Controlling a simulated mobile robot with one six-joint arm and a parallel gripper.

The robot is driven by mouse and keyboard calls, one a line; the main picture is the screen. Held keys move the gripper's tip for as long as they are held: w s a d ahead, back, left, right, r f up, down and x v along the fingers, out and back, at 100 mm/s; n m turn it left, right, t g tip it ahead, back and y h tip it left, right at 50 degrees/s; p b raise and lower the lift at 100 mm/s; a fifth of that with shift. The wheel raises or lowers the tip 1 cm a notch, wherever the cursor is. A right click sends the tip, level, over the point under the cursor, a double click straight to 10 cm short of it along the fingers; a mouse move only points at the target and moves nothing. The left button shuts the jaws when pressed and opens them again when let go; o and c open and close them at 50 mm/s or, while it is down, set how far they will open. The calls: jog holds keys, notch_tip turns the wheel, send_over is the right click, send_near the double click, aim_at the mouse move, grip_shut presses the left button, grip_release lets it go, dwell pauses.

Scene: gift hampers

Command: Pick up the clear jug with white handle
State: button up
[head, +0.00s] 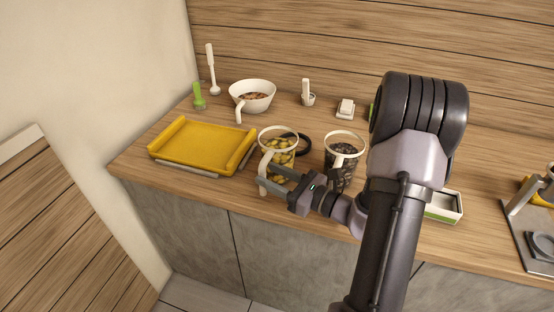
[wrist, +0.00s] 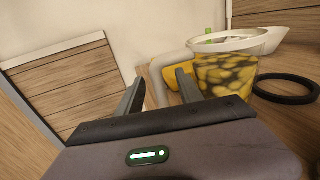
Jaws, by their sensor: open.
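The clear jug with white handle (head: 283,146) stands upright on the wooden counter, holding yellow pieces, in the head view. Its white handle curves down on the left side. My gripper (head: 269,176) is open at the jug's front, with its fingers on either side of the handle's lower part. In the wrist view the handle shows between the two fingertips of my gripper (wrist: 160,86), and the jug (wrist: 225,75) stands just right of the right finger. I cannot tell whether either finger touches the handle.
A second clear container (head: 343,160) with dark pieces stands right of the jug, close to my arm. A black ring (head: 304,142) lies behind the jug. A yellow tray (head: 200,146) is at left, a white bowl (head: 252,90) behind. The counter's front edge is near.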

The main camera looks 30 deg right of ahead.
jog(key=b+x, duration=0.1)
jog(key=x, duration=0.5)
jog(key=shift+s+a+f+b, duration=0.1)
jog(key=shift+a+f+b, duration=0.1)
jog(key=shift+b, duration=0.2)
grip_shut()
dwell(0.9)
